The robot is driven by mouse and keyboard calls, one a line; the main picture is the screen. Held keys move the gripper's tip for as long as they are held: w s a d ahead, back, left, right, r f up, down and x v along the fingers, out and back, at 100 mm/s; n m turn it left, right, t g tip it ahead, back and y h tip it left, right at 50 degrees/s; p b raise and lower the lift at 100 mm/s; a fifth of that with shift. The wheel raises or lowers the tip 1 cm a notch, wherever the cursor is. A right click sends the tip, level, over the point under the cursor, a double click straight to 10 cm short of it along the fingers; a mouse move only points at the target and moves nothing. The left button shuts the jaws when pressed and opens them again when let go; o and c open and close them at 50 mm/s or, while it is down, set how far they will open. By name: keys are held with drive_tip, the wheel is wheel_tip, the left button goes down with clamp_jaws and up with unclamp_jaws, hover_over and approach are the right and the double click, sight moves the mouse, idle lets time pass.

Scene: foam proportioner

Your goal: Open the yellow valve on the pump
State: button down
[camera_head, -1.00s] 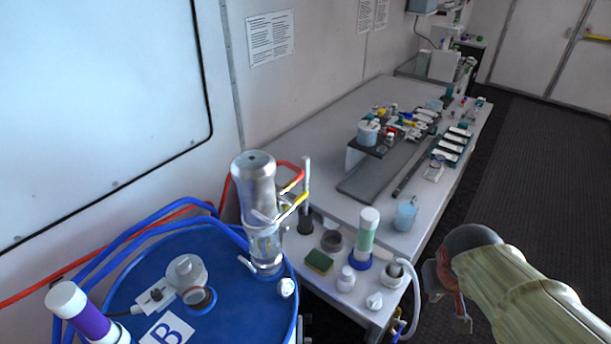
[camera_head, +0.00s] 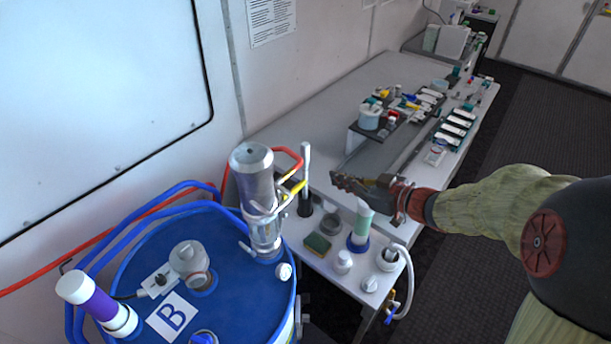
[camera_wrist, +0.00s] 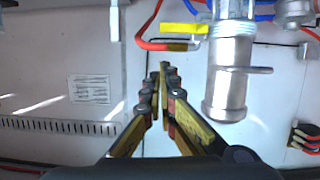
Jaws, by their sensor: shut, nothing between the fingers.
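The silver pump (camera_head: 252,175) stands upright on the blue drum marked B (camera_head: 140,270). Its yellow valve handle (camera_head: 292,193) sticks out to the right and slants upward, close to a red hose (camera_head: 291,155). In the wrist view the pump (camera_wrist: 230,75) appears upside down, with the yellow handle (camera_wrist: 180,29) level beside it. My gripper (camera_head: 336,180) is shut and empty, right of the handle and apart from it, above the bench. In the wrist view its fingertips (camera_wrist: 163,68) meet below the handle and red hose. No finger touches the valve.
A grey upright rod (camera_head: 306,165) stands between the handle and my gripper. A green-and-white tube (camera_head: 362,222), a sponge (camera_head: 317,243) and small bottles (camera_head: 343,261) stand on the bench below. Blue hoses (camera_head: 150,208) loop behind the drum. The wall is close behind the pump.

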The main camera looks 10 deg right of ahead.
drive_tip(key=r, duration=0.1)
hover_over(295, 190)
drive_tip(key=w+d, duration=0.2)
drive_tip(key=d, duration=0.2)
wheel_tip(295, 190, down, 2)
drive_tip(key=f, duration=0.1)
drive_tip(key=b, duration=0.1)
drive_tip(key=f, duration=0.1)
drive_tip(key=shift+s+a+f+y, duration=0.15)
drive_tip(key=shift+s+f+y, duration=0.1)
drive_tip(key=shift+f+y, duration=0.15)
drive_tip(key=shift+f, duration=0.7)
drive_tip(key=shift+m, duration=0.3)
